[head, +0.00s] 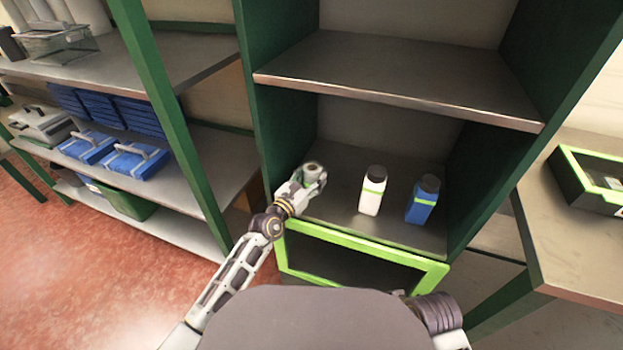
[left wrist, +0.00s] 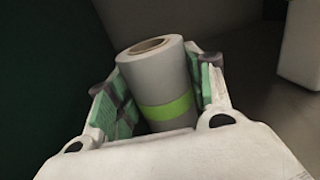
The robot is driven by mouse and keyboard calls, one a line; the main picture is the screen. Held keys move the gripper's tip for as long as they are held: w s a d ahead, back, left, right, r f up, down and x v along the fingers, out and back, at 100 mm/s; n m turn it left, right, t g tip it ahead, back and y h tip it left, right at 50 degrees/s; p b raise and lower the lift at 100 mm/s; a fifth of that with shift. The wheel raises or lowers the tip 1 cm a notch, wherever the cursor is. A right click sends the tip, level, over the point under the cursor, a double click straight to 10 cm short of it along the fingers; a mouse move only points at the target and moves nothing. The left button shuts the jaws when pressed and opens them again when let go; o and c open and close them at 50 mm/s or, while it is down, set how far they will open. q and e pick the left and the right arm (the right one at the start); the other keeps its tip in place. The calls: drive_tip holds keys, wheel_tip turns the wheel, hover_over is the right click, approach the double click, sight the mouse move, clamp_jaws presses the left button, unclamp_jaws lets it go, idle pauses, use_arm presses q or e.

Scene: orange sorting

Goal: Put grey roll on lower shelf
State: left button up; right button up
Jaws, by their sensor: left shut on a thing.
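The grey roll (left wrist: 160,80) has a green band and a brown core at its top end, and it stands between the two fingers of my left gripper (left wrist: 158,98) in the left wrist view. In the head view my left gripper (head: 308,180) is shut on the grey roll (head: 313,169) at the left side of the lower shelf (head: 340,163). I cannot tell whether the roll's base touches the shelf, as the gripper hides it. My right gripper is not in view.
A white bottle (head: 372,190) and a blue bottle (head: 423,199) stand on the lower shelf to the right of the roll. The upper shelf (head: 400,85) is empty. A green-edged bin (head: 360,262) sits below. A green side panel (head: 277,125) is close on the left.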

use_arm(q)
drive_tip(key=shift+f, duration=0.15)
drive_tip(key=o, duration=1)
drive_tip(key=shift+o, duration=0.3)
